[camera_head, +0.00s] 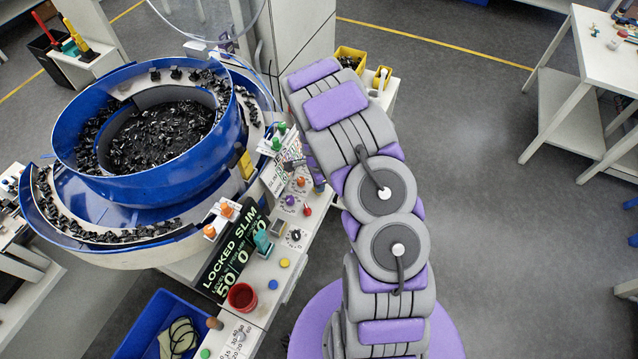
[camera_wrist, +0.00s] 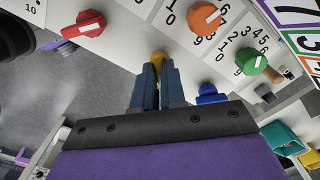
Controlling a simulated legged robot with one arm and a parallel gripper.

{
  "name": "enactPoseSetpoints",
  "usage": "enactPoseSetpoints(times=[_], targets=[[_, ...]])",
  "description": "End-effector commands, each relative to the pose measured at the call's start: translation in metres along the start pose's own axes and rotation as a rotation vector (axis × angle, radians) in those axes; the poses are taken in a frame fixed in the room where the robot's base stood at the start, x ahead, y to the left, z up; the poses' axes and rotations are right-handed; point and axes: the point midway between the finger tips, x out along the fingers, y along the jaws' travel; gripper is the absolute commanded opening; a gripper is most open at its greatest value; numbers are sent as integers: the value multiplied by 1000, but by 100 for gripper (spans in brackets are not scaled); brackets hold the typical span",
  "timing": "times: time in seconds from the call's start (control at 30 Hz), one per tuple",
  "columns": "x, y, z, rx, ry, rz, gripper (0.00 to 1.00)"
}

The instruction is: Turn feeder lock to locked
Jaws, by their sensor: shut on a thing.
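In the wrist view, my gripper (camera_wrist: 157,72) is shut on a yellow knob (camera_wrist: 158,57), of which only the top shows between the two dark fingertips. No readable label marks it as the feeder lock. In the head view, my gripper (camera_head: 300,164) is at the control panel beside the bowl, mostly hidden by my arm, and the held knob cannot be made out.
Near my fingers are a red knob (camera_wrist: 84,25), an orange knob (camera_wrist: 205,18), a green knob (camera_wrist: 251,62) and a blue knob (camera_wrist: 210,94). The blue feeder bowl (camera_head: 150,178), full of black parts, stands left of the panel. Open floor lies right of my arm.

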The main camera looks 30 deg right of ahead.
Motion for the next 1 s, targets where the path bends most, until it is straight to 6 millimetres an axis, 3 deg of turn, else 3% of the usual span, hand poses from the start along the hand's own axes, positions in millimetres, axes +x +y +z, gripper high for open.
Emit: enactPoseSetpoints(times=[0.3,0.33,0.6,0.87,1.0], targets=[[-2,-4,0,3,1,-9,0],[-2,-4,0,3,1,-9,12],[-1,-2,0,2,0,-5,36],[-2,-1,0,1,0,-4,36],[-14,-2,0,1,0,-5,36]])
